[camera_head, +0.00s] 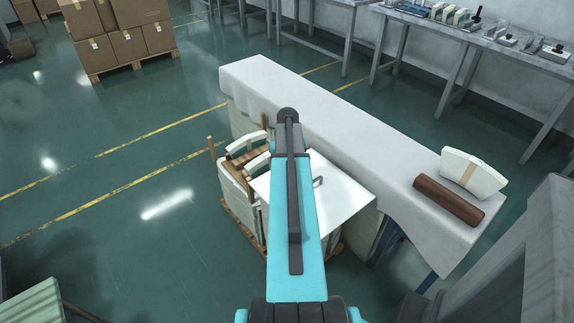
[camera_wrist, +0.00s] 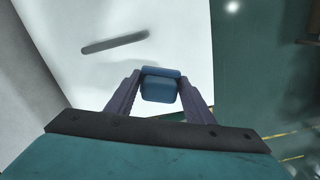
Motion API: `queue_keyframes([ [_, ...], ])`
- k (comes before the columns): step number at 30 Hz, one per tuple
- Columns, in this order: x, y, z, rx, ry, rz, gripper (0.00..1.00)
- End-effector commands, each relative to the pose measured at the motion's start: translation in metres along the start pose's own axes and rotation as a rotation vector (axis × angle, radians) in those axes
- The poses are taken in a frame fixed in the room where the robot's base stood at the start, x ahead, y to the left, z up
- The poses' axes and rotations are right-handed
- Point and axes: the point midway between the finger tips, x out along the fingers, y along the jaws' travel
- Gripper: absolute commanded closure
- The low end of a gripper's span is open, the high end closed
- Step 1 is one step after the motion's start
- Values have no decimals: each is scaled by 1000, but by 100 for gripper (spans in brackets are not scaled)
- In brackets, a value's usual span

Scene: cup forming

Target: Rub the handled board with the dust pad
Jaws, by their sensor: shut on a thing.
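The handled board is a flat white panel (camera_head: 342,208) with a small grey handle, lying by the near side of the cloth-covered table in the head view. In the wrist view the white board (camera_wrist: 165,35) fills the upper middle, with its dark bar handle (camera_wrist: 115,43) at upper left. My gripper (camera_wrist: 161,82) is shut on the blue dust pad (camera_wrist: 160,90), which sits between the two purple fingers. I cannot tell whether the pad touches the board. My arm hides the gripper, the pad and part of the board in the head view.
The table's white cloth (camera_head: 290,95) is largely bare. A brown roll (camera_head: 449,201) and a white block (camera_head: 472,172) lie at its right end. Crates with white pieces (camera_head: 240,178) stand left of the board. Green floor is open further left.

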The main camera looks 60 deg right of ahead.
Motion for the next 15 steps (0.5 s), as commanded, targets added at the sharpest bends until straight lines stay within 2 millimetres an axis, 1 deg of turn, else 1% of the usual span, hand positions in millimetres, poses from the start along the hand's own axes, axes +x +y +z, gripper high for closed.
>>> queue_keyframes([
  [1, -8, -2, 0, -2, 1, 0, 77],
  [6, -18, -5, -1, -6, 1, 0, 77],
  [15, -19, -7, -1, -9, 0, 0, 77],
])
